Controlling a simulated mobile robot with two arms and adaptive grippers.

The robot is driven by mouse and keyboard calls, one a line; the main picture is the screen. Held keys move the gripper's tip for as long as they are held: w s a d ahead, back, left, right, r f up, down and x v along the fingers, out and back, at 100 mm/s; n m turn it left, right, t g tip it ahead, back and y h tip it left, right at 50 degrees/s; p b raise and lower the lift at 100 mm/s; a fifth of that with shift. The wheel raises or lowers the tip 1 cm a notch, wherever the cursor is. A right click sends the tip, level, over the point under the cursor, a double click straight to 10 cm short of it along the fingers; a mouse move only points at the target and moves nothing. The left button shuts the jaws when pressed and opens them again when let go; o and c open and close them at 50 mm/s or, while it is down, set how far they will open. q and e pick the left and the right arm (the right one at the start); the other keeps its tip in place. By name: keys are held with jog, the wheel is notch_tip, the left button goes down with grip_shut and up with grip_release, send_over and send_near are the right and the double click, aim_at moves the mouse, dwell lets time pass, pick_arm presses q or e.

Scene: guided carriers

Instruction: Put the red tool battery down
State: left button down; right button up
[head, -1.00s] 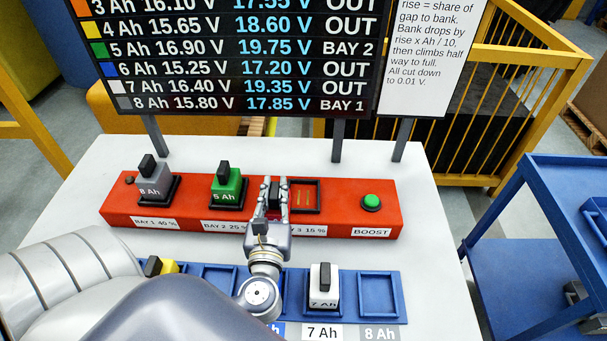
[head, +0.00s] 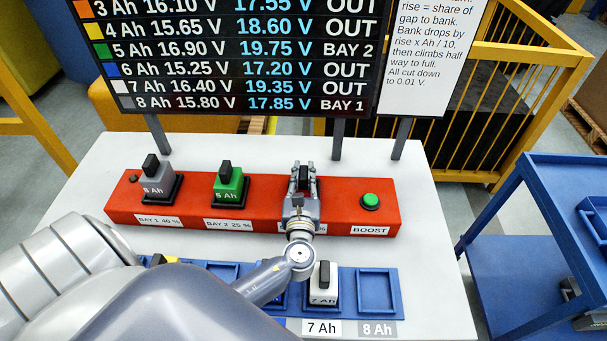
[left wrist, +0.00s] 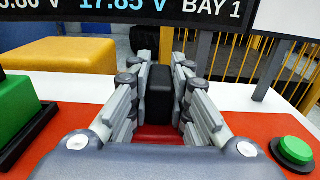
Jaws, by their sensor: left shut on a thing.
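My left gripper (head: 303,183) is over the third bay of the red charging bench (head: 270,208), right of the green battery. Its fingers are shut on the black handle of the red tool battery (head: 304,174). In the left wrist view the black handle stands upright between the fingers (left wrist: 160,97), with a strip of dark red battery body (left wrist: 155,133) below. The gripper hides most of the battery and bay 3, so I cannot tell whether it touches the bay floor. My right gripper is not in view.
A grey battery (head: 157,180) stands in bay 1 and a green battery (head: 228,187) in bay 2. A green boost button (head: 370,201) is right of bay 3. A blue rack (head: 393,300) in front holds a white battery (head: 323,287); its rightmost slot is empty.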

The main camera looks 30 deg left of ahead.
pick_arm(q)
jog(key=shift+f, duration=0.1)
jog(key=shift+f, duration=0.15)
jog(key=c, duration=1.5)
grip_release()
